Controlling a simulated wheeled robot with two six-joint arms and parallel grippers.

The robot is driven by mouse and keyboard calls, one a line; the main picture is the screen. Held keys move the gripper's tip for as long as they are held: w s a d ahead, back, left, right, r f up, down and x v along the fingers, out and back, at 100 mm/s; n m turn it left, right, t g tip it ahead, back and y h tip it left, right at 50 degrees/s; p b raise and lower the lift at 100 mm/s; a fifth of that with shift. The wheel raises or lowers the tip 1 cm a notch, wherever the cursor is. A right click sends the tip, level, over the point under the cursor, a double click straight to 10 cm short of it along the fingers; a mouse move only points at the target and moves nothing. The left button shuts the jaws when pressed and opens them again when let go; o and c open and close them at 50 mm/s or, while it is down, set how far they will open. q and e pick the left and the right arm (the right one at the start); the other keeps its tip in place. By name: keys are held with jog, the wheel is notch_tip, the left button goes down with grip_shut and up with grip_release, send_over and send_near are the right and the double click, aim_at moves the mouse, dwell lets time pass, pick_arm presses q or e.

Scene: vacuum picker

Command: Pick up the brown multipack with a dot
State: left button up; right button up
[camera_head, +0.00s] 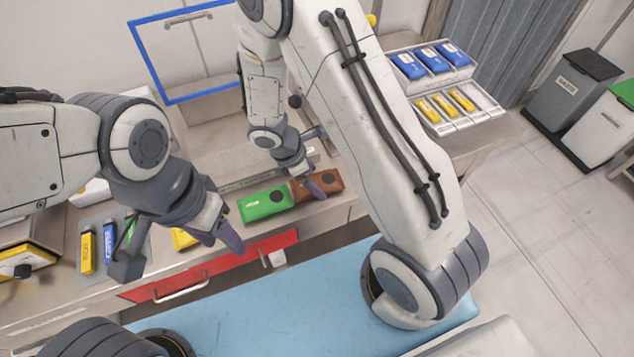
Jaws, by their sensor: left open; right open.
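The brown multipack (326,187) lies on the counter near its front edge, with a dark dot on its top. A green multipack (258,207) with a dark dot lies just left of it. My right gripper (314,175) is open, with a fingertip over the left part of the brown multipack and hiding some of it. I cannot tell whether it touches the pack. My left gripper (180,248) is open and empty, its fingers spread apart above the counter's front edge, left of the green multipack. A yellow pack (183,238) shows partly behind it.
Yellow, blue and green packs stand on a grey mat (88,278) at the left. Trays (478,98) with blue and yellow packs are at the back right. A blue-framed panel (163,60) stands behind. A red drawer front (215,268) is below the counter. Bins (571,85) stand far right.

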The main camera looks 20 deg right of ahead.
jog(key=shift+f, duration=0.25)
jog(key=c, duration=1.3)
jog(key=shift+r, duration=0.1)
jog(key=shift+c, duration=0.2)
